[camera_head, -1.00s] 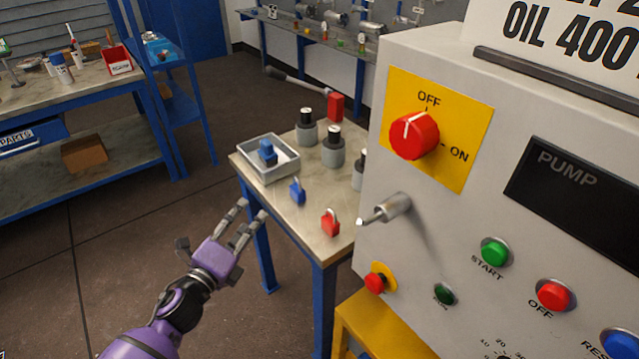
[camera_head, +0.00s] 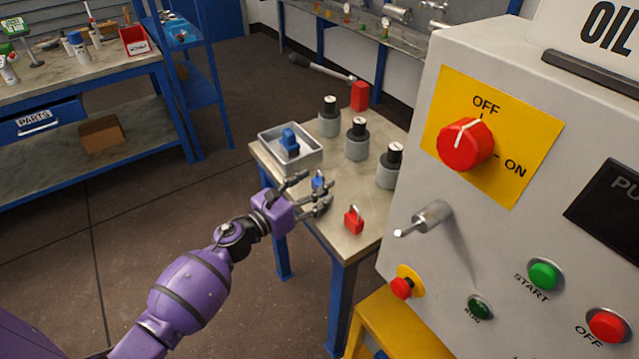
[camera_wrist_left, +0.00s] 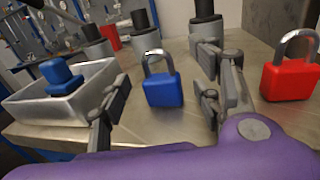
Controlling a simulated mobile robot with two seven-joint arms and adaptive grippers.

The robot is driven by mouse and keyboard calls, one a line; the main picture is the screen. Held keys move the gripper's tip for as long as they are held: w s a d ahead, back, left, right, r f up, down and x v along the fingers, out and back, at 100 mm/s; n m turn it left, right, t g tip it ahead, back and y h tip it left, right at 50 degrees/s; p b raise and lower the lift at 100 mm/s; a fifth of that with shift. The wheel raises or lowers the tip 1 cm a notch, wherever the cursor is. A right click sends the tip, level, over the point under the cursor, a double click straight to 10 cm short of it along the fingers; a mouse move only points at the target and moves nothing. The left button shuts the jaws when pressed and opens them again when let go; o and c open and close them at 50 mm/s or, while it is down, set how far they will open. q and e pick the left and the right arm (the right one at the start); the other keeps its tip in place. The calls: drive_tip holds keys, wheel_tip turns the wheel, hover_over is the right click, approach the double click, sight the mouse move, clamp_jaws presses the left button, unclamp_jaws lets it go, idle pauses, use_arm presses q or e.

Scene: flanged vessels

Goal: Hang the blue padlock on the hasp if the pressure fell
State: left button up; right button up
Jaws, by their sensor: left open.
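The blue padlock (camera_head: 318,181) stands on the small table, partly hidden by my left gripper in the head view. In the left wrist view the blue padlock (camera_wrist_left: 162,82) shows upright with its shackle on top, between the spread fingers and touching neither. My left gripper (camera_head: 309,194) is open and empty, reaching over the table's left edge. A red padlock (camera_head: 353,219) stands to the right, outside the fingers; it also shows in the wrist view (camera_wrist_left: 290,70). A metal peg (camera_head: 424,219), perhaps the hasp, sticks out of the grey panel. No pressure reading is visible. My right gripper is not in view.
A grey tray (camera_head: 312,160) holding a blue object (camera_head: 290,143) and several grey cylinders with black tops (camera_head: 357,140) stand behind the padlocks. The panel with the red OFF/ON knob (camera_head: 465,144) bounds the right side. Open floor lies left.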

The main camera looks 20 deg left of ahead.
sight(319, 172)
use_arm(q)
drive_tip(key=shift+x, duration=1.25)
drive_tip(key=c, duration=1.3)
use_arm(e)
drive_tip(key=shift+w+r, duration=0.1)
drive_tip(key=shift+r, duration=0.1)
use_arm(q)
drive_tip(key=shift+r, duration=0.1)
drive_tip(key=shift+a+r, duration=0.1)
drive_tip(key=shift+r, duration=0.15)
wheel_tip(319, 172, up, 2)
drive_tip(key=shift+r, duration=0.15)
drive_tip(key=s+d+r+p, duration=0.1)
drive_tip(key=s+d+r, duration=0.1)
drive_tip(key=s+r, duration=0.1)
drive_tip(key=s+d+r+p, duration=0.2)
drive_tip(key=s+r, duration=0.1)
drive_tip(key=s, duration=0.2)
drive_tip(key=s+d+r+p, duration=0.2)
drive_tip(key=s+r, duration=0.2)
drive_tip(key=shift+s, duration=0.4)
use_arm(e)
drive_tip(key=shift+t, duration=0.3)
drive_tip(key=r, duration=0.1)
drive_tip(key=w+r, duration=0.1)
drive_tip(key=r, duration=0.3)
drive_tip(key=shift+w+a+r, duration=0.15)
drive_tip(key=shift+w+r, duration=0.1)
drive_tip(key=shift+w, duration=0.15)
